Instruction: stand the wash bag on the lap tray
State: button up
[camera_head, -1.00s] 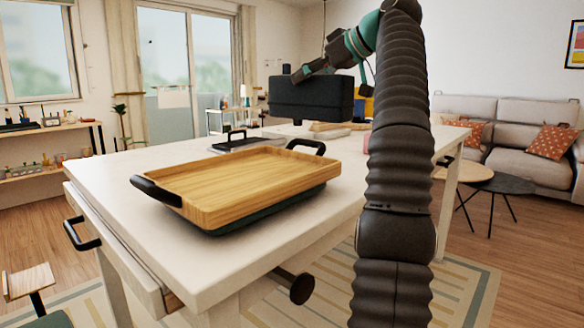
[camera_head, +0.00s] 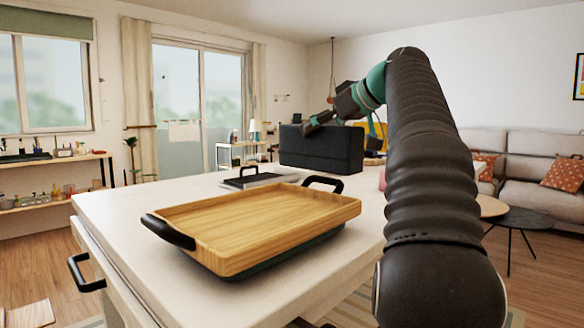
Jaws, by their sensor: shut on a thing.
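The wash bag (camera_head: 322,152) is a dark, box-shaped bag, held level beyond the far side of the lap tray. My gripper (camera_head: 312,126) is shut on its upper edge, with the arm reaching in from the right. The lap tray (camera_head: 262,228) is a shallow wooden tray with black handles and a dark green underside. It lies on the near part of the white table, and its top is bare. The bag's underside is hidden, and I cannot tell exactly how high it is above the table.
A dark flat tray with a black handle (camera_head: 260,178) lies on the white table (camera_head: 120,210) behind the lap tray. A pink item (camera_head: 382,180) is partly hidden by my arm. A sofa and a dark round table (camera_head: 522,219) stand at right.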

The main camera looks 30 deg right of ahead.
aim_at(333, 140)
jog(key=shift+w+a+f+b, duration=0.15)
jog(key=shift+a+f+b, duration=0.3)
jog(key=shift+a+f, duration=0.75)
jog(key=shift+w+a+f+b, duration=0.1)
jog(key=shift+a+f+b, duration=0.4)
jog(key=shift+a+f, duration=0.65)
jog(key=shift+w+a+f+b, duration=0.15)
jog(key=shift+a+f+b, duration=0.5)
jog(key=shift+f, duration=0.85)
jog(key=shift+a+f, duration=0.15)
jog(key=o, duration=1.5)
jog(key=p+v, duration=0.1)
jog(key=v, duration=1.1)
